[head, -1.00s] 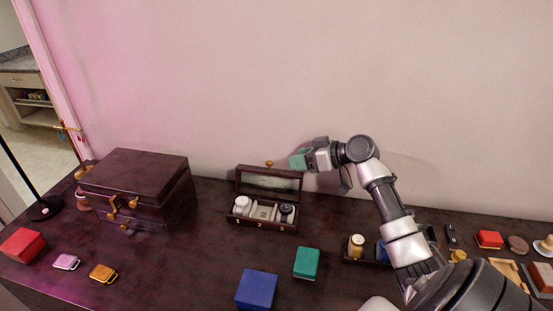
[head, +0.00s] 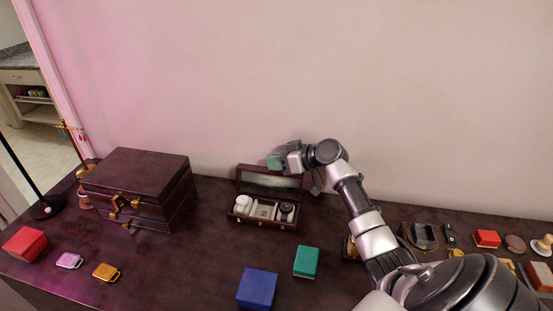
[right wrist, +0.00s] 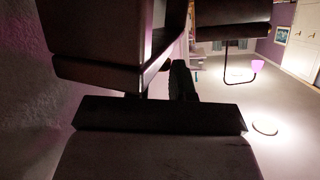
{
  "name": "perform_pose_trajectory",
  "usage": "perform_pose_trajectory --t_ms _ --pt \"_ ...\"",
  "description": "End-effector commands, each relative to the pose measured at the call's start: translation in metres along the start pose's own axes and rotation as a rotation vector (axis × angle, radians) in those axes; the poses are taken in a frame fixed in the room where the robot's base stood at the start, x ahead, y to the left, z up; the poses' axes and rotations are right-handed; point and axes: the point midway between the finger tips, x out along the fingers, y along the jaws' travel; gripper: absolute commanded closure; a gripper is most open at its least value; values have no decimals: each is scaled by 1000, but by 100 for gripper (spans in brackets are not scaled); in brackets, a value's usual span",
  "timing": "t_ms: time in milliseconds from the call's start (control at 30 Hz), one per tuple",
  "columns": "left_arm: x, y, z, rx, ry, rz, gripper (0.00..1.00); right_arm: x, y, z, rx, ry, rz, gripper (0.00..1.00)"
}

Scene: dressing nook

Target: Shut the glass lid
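The watch box (head: 262,224) stands open on the dark table, near the wall. Its glass lid (head: 268,184) is raised nearly upright at the back, a dark frame around a pane. A white watch (head: 242,204) and a dark watch (head: 286,210) lie inside with a small pale item between them. My right gripper (head: 275,161), with green fingertips, is at the top edge of the lid; I cannot tell whether it touches. The lid's knob is hidden around there. The finger gap is not clear. In the right wrist view, dark close shapes fill much of the picture. My left gripper is out of view.
A large dark jewellery box (head: 135,188) stands to the left. A blue box (head: 257,288) and a green box (head: 306,261) lie in front. My right arm covers part of the right side, where a red box (head: 487,238) and other small items lie. The wall is close behind.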

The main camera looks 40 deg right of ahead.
Motion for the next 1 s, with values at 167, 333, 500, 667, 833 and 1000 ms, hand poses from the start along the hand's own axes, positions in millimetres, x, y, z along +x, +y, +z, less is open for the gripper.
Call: perform_pose_trajectory --t_ms 167,333,500,667,833,1000 --pt "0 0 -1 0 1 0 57 0 0 0 0 0 0 100" --pt "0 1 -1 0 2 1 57 0 0 0 -1 0 0 100" --pt "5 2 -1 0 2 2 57 -1 -3 2 -28 7 9 100" --pt "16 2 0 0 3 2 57 -2 -12 4 -97 27 31 100" --pt "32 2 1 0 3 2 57 -5 -26 8 -208 58 68 100" --pt "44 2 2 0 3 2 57 -8 -40 11 -325 91 109 100"
